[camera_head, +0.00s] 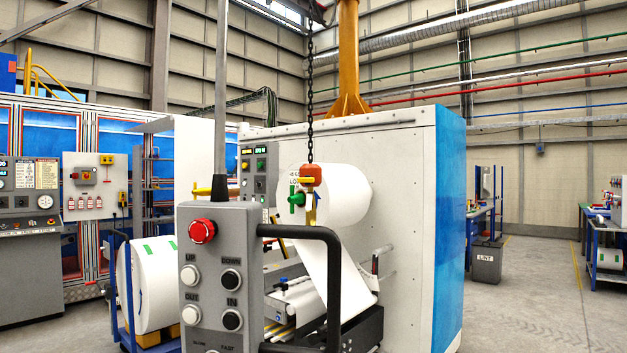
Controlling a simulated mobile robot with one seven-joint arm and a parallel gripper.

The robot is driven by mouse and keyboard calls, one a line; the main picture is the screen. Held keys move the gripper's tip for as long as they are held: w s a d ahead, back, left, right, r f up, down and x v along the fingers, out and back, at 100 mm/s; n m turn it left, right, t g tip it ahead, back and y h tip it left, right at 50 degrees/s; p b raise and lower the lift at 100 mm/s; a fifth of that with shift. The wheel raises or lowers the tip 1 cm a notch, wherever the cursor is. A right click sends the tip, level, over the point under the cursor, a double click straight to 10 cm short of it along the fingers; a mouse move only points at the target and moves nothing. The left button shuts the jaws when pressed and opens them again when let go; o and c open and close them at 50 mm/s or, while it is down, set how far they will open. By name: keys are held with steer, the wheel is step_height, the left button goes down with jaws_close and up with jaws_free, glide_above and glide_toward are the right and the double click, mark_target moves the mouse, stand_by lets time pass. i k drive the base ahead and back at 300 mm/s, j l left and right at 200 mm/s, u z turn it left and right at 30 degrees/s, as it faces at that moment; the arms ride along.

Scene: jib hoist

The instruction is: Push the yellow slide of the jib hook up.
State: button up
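The jib hook (311,175) hangs on a dark chain (310,95) in front of a white paper roll (345,195). Its upper body is an orange-red block. A small yellow part (301,181) sits at the left of the block, and a narrow yellow part (311,208) hangs below it. Which of these is the yellow slide is too small to tell. A green piece (296,198) shows just left of the hook, at the roll's end; whether they touch I cannot tell. My gripper is not in view.
A grey control pendant (217,265) with a red stop button (202,231) and a black handle (333,270) stands close in front. A white and blue machine (410,220) is behind the roll. Open floor (530,300) lies at the right, with a grey bin (486,263).

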mark_target(307, 179)
steer(key=i+l, duration=0.1)
steer(key=l, duration=0.3)
steer(key=i+l+u, duration=0.1)
steer(key=l, duration=0.3)
steer(key=i+l, duration=0.15)
steer(key=l, duration=0.25)
steer(key=i+l+u, duration=0.15)
steer(key=l, duration=0.7)
steer(key=i+u, duration=0.05)
